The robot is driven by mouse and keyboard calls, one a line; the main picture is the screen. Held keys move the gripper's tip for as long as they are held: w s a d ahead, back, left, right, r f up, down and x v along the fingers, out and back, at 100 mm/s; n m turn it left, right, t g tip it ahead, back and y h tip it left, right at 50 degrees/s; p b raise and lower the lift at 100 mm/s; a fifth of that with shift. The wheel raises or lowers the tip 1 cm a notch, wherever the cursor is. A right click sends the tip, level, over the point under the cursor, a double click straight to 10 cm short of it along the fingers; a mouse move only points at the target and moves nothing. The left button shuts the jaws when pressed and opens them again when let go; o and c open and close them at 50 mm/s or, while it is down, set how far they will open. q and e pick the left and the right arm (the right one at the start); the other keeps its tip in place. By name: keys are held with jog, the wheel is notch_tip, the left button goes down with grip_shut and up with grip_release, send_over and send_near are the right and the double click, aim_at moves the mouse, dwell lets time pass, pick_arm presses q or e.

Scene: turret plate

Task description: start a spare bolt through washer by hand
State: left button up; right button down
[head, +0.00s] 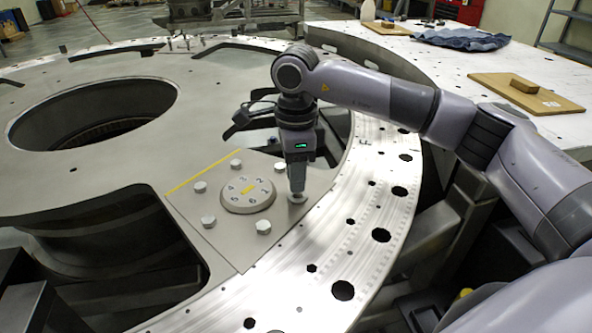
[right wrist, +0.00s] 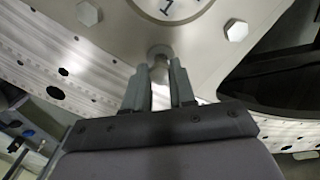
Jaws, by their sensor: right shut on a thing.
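My right gripper (head: 297,192) points straight down over the plate near the numbered disc. Its fingers are shut on a small bolt, mostly hidden between them; in the right wrist view the fingertips (right wrist: 160,68) close in around it. A round pale washer (head: 298,198) lies on the plate right under the fingertips, and it also shows just beyond them in the right wrist view (right wrist: 160,50). I cannot tell how far the bolt sits in the washer. My left gripper is not in view.
The raised numbered disc (head: 248,194) stands left of the gripper, with several hex bolt heads (head: 263,227) around it on the grey plate (head: 225,240). A yellow line (head: 203,171) marks the plate. A drilled metal ring (head: 385,205) curves around the right. A blue cloth (head: 462,39) lies far back.

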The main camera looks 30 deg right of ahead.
jog(key=m, duration=0.4)
jog(key=c, duration=1.2)
grip_release()
jog(key=shift+m, duration=0.4)
jog(key=o, duration=0.6)
notch_tip(320, 180, up, 7)
jog(key=p, duration=0.5)
